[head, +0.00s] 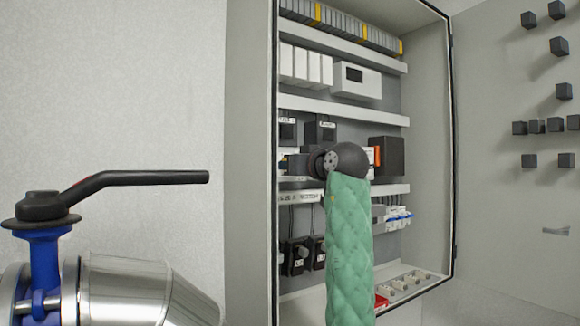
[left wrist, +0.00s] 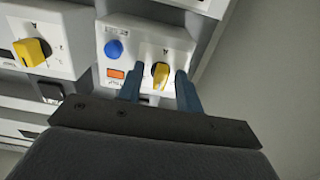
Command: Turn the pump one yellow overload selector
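In the left wrist view, a yellow selector knob (left wrist: 160,74) sits on a white overload module (left wrist: 180,40) with a blue button (left wrist: 114,49) and an orange patch. My left gripper (left wrist: 158,84) is open, its two blue fingers on either side of this knob; I cannot tell whether they touch it. A second yellow knob (left wrist: 31,52) sits on another white module to the left. The labels are too small to read. In the head view, my left gripper (head: 290,166) is inside the cabinet at the middle row, mostly hidden by my dark wrist. My right gripper is not in view.
The open grey cabinet (head: 235,200) has several rows of devices separated by white ducts (head: 340,112). Black contactors (head: 320,131) sit just above my gripper. A pipe with a black-handled valve (head: 140,179) stands at the left. Dark blocks (head: 563,91) stick out at the right.

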